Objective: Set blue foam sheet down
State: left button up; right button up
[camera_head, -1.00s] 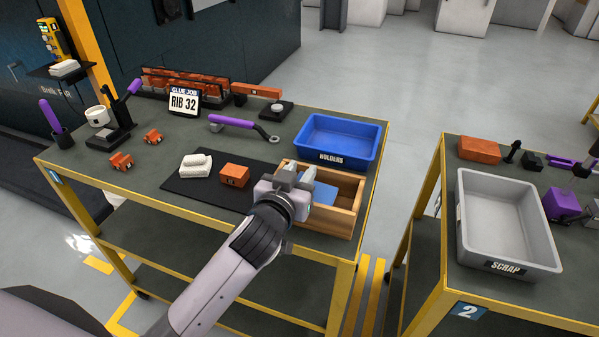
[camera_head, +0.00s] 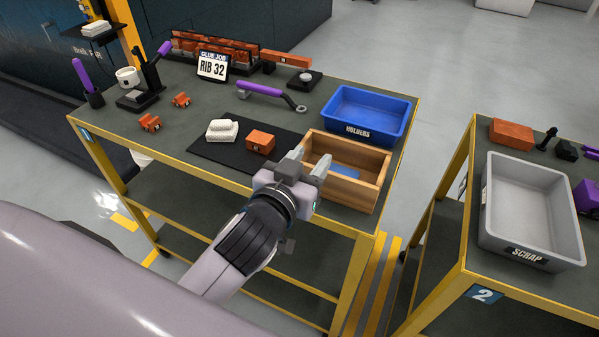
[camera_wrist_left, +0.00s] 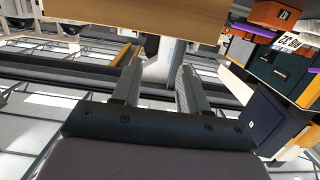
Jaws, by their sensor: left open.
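The blue foam sheet (camera_head: 345,172) lies inside the open wooden box (camera_head: 372,190) at the front right of the table. Part of the sheet is hidden by the box's front wall and my gripper. My left gripper (camera_head: 312,162) is open and empty, at the near left side of the wooden box. In the left wrist view, the gripper's fingers (camera_wrist_left: 155,85) are spread with nothing between them, and the wooden box's wall (camera_wrist_left: 150,15) is in front of them. My right gripper is not in view.
A black mat (camera_head: 208,150) with a white block (camera_head: 222,130) and an orange block (camera_head: 260,141) is left of the wooden box. The blue holders bin (camera_head: 368,116) stands behind it. The grey scrap bin (camera_head: 530,205) is on the second table, across a gap.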

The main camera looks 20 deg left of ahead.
pick_arm(q)
jog(key=s+a+f+g, duration=0.1)
jog(key=s+f+g, duration=0.1)
jog(key=s+f, duration=0.3)
jog(key=s+a+f+m+g+h, duration=0.1)
jog(key=s+f, duration=0.5)
jog(key=f, duration=0.6)
jog(key=s+a+f+m+g, duration=0.1)
jog(key=s+a+f+g, duration=0.1)
jog(key=s+f, duration=0.3)
notch_tip(320, 180, down, 3)
jog(key=shift+s+a+f+g+h, duration=0.2)
jog(key=shift+s+g+h, duration=0.1)
jog(key=shift+g, duration=0.1)
jog(key=shift+w, duration=0.1)
